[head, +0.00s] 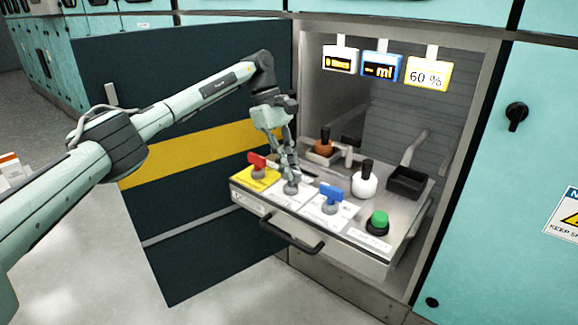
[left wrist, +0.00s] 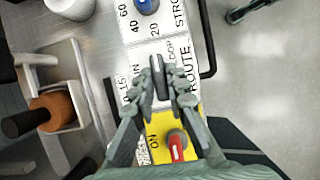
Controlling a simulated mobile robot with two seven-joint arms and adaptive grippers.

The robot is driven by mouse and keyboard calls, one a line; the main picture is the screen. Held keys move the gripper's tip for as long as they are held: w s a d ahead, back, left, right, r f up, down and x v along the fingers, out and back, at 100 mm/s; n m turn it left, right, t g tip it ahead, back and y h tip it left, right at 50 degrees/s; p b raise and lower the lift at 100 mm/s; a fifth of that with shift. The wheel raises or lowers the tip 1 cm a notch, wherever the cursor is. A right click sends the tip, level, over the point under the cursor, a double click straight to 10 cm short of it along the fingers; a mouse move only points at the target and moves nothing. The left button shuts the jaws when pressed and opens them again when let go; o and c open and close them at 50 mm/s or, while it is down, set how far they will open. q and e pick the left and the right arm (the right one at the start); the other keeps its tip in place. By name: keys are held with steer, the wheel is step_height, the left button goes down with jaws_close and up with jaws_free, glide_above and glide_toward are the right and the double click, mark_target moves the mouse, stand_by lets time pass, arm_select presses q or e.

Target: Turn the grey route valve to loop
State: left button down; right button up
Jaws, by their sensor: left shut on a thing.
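The grey route valve (head: 291,188) sits on a white label plate on the pulled-out drawer, between a red valve and a blue valve. In the left wrist view the grey handle (left wrist: 160,78) stands between the fingertips, beside the words LOOP and ROUTE. My left gripper (head: 288,172) reaches down from above and is shut on this handle; its fingers (left wrist: 160,88) also show in the left wrist view. The fingers hide part of the handle, so its exact pointing is hard to read. My right gripper is not in view.
The red valve (head: 257,162) on its yellow plate and the blue valve (head: 331,195) flank the grey one closely. A green button (head: 378,220), a white bottle (head: 365,182) and a black tray (head: 407,182) share the drawer. The open dark door (head: 190,225) stands at left.

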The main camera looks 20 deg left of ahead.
arm_select(q)
steer(key=c, duration=1.5)
jaws_free()
steer(key=shift+c, duration=0.2)
steer(key=shift+r, duration=0.1)
steer(key=v, duration=1.1)
steer(key=shift+a+r, duration=0.2)
steer(key=shift+r, duration=0.15)
